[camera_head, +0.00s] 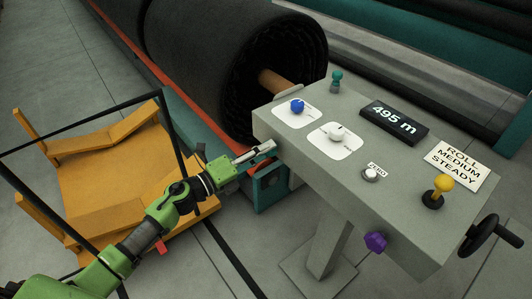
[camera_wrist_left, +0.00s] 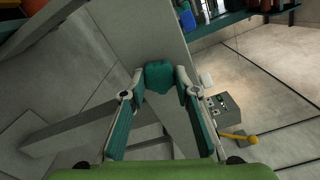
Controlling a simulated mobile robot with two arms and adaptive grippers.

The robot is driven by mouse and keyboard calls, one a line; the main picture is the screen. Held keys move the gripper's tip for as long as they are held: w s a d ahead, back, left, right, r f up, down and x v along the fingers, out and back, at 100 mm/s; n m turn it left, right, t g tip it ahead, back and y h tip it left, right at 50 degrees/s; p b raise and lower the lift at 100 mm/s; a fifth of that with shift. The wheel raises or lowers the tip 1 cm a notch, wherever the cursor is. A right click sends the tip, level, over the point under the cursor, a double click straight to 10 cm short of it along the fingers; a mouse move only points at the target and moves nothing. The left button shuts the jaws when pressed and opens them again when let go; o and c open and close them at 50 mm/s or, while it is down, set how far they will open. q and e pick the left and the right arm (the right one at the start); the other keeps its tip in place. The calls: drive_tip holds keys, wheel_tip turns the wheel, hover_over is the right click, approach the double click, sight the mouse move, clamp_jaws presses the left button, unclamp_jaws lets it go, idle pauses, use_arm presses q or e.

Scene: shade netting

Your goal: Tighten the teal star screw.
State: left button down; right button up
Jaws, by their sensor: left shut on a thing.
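My left gripper (camera_head: 262,152) reaches in from the left and its fingertips are at the left edge of the grey console. In the left wrist view, its two fingers (camera_wrist_left: 160,86) are closed on the sides of the teal star screw (camera_wrist_left: 159,74), which sits against a grey surface. In the head view the teal star screw is hidden by the gripper and the console's edge. The grey console (camera_head: 300,160) stands on a post. My right gripper does not show.
On the console are a blue knob (camera_head: 297,105), a white knob (camera_head: 338,134), a teal peg-like knob (camera_head: 336,82), a "495 m" display (camera_head: 394,121) and a yellow lever (camera_head: 443,185). A purple star screw (camera_head: 375,241) is on its front. A black netting roll (camera_head: 240,60) lies behind.

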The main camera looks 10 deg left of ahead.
use_arm(q)
drive_tip(key=c, duration=1.6)
unclamp_jaws()
drive_tip(key=shift+s, duration=0.1)
drive_tip(key=v, duration=0.3)
